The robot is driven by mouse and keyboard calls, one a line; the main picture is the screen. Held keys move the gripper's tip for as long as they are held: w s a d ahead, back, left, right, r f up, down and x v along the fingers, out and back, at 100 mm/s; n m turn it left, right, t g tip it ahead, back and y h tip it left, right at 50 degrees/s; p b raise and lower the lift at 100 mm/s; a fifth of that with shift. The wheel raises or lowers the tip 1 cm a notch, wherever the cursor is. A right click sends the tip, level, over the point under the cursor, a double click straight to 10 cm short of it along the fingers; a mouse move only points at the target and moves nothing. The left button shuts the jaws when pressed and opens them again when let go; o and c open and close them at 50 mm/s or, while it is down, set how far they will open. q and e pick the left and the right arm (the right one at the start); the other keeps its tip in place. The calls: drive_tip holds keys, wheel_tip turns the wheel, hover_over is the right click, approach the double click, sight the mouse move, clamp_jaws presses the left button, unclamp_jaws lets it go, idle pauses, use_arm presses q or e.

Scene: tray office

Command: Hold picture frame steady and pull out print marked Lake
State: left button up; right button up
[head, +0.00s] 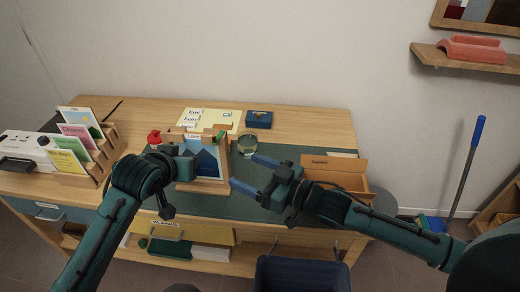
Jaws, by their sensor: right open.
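The wooden picture frame (226,158) stands on the dark desk mat, with a blue mountain print (206,163) in it. A small white label (193,136) at its top seems to read Lake. My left gripper (184,164) is at the frame's left side and overlaps it; its fingertips are not clear, so I cannot tell whether it grips the frame. My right gripper (247,171) is open and empty, with its two blue fingers pointing left toward the frame's right edge, apart from it.
A card rack (105,155) with several coloured cards stands at the left. A wooden box (335,170) is right of my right gripper. A round glass item (247,146), a blue box (259,120) and a red item (154,137) stand around the frame. A dark bin (300,275) is below.

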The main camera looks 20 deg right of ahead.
sight(213, 133)
drive_tip(key=w+d+r, duration=0.3)
drive_tip(key=r, duration=0.1)
drive_tip(key=shift+n+y, duration=0.4)
drive_tip(key=x, duration=1.3)
drive_tip(key=shift+a+f, duration=0.2)
drive_tip(key=shift+f, duration=0.1)
drive_tip(key=shift+c, duration=0.3)
drive_tip(key=c, duration=1.4)
drive_tip(key=shift+o, duration=0.2)
